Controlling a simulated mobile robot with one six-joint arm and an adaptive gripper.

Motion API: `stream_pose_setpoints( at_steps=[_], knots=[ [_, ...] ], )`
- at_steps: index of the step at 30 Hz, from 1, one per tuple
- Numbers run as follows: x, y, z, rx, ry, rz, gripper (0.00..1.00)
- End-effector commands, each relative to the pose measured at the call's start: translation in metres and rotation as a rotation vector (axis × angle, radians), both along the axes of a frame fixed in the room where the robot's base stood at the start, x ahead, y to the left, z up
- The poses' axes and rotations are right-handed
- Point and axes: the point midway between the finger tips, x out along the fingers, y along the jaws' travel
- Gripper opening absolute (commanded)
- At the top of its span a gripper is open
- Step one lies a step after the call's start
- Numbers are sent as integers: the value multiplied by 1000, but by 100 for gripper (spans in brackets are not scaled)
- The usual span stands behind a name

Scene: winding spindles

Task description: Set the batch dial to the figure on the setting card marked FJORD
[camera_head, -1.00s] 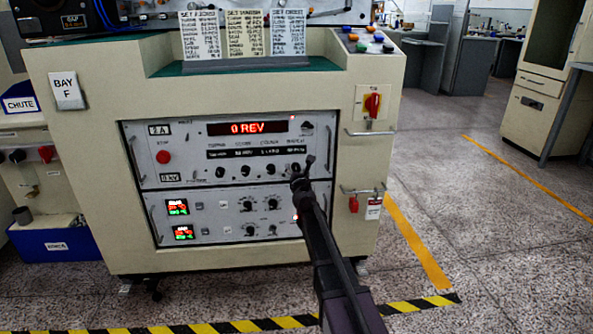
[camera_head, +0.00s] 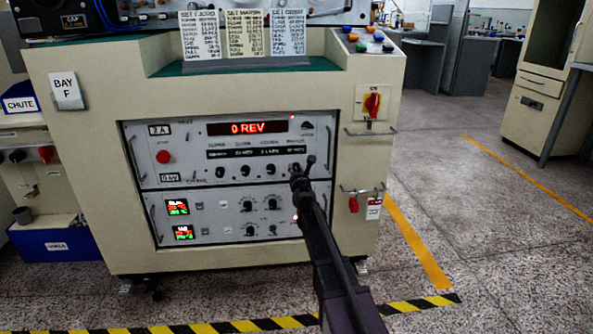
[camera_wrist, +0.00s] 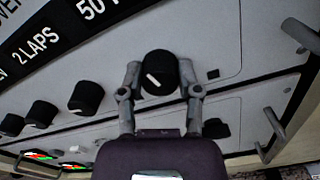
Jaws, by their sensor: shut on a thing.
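My gripper (camera_wrist: 158,82) is closed around a black round knob (camera_wrist: 160,68) with a white pointer line, one finger on each side. In the head view my gripper (camera_head: 301,172) is at the right end of the knob row on the upper panel (camera_head: 200,130). I cannot read this knob's name, so I cannot tell if it is the batch dial; the figure by it in the wrist view begins "50".
A red display (camera_head: 259,127) reads "0 REV". Further black knobs (camera_wrist: 86,98) stand left of the held one, one beside "2 LAPS". A red button (camera_head: 163,157) is at the panel's left. A red rotary switch (camera_head: 372,103) and a handle rail (camera_head: 371,133) are at the right.

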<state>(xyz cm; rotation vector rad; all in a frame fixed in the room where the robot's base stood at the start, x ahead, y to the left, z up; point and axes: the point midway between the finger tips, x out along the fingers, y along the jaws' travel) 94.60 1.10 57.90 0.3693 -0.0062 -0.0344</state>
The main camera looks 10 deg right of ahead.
Motion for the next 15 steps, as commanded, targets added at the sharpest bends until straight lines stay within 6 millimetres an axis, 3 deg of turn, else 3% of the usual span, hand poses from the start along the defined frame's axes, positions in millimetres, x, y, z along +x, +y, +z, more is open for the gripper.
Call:
stream_pose_setpoints(
  at_steps=[15],
  knots=[
    [2,0,0,312,-11,0,0]
  ],
)
